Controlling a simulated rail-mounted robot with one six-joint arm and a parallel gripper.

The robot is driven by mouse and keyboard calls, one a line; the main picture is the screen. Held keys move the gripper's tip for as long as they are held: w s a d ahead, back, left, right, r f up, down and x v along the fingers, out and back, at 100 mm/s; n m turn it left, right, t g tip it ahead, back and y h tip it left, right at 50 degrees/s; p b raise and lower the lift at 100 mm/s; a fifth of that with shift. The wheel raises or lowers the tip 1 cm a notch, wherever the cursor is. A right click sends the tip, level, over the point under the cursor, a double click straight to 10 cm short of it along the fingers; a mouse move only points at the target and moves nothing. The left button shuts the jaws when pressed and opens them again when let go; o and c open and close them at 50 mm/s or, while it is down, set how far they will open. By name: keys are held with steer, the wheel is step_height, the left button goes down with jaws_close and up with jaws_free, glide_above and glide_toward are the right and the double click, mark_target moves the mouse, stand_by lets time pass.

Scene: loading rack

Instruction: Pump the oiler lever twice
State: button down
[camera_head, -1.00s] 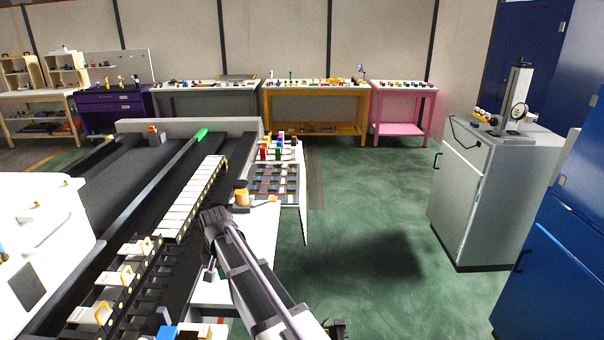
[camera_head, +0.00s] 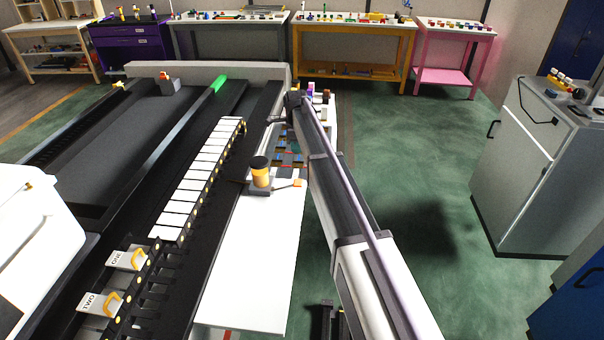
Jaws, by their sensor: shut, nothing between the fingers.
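The oiler (camera_head: 260,174) stands upright on the white ledge beside the black conveyor. It has an amber body, a black cap and a dark base. My gripper (camera_head: 274,120) is at the far end of my arm, beyond the oiler and above the tray area, apart from the lever. It looks small and dark here, and its fingers are hard to make out. It is shut and empty.
My arm partly hides a parts tray (camera_head: 291,160) behind the oiler. White blocks (camera_head: 190,193) line the conveyor on the left. Handled blocks marked ONE (camera_head: 124,258) and TWO (camera_head: 96,303) sit nearer. The white ledge (camera_head: 250,255) in front of the oiler is clear.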

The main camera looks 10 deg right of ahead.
mark_target(298, 182)
steer(key=f+b, duration=0.4)
steer(key=f, duration=0.1)
steer(key=f+b, duration=0.9)
steer(key=b, duration=0.1)
steer(key=shift+w+d+f, duration=0.15)
steer(key=shift+w+f, duration=0.25)
steer(key=shift+r, duration=0.1)
